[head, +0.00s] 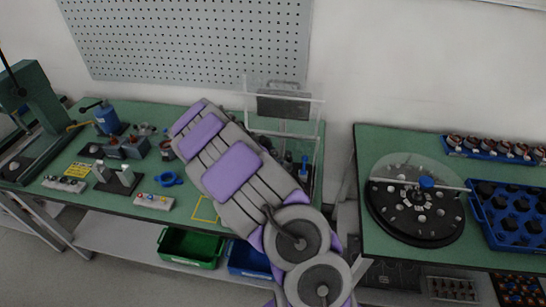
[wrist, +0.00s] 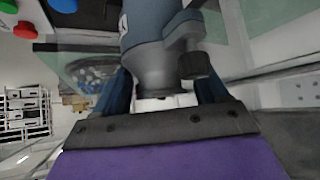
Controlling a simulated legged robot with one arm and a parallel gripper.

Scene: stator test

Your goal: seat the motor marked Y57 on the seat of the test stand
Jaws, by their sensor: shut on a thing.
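In the wrist view my gripper (wrist: 165,85) is shut on a blue-grey motor (wrist: 148,35) with a grey lower collar and a dark block on its side. A bit of white marking shows at its left edge, too cut off to read. In the head view my arm reaches over the green bench, and the gripper and held motor are hidden behind it. An upright blue cylinder (head: 107,121) with a black handle stands on the left of the bench. I cannot tell which fixture is the test stand, and no seat shows clearly.
Small fixtures (head: 118,178) and button boxes (head: 153,202) crowd the green bench (head: 120,208). A clear guard (head: 309,118) stands right of my arm. A right-hand table (head: 380,140) bears a round turntable (head: 415,235) and a blue tray (head: 480,222). Coloured buttons (wrist: 25,30) show in the wrist view.

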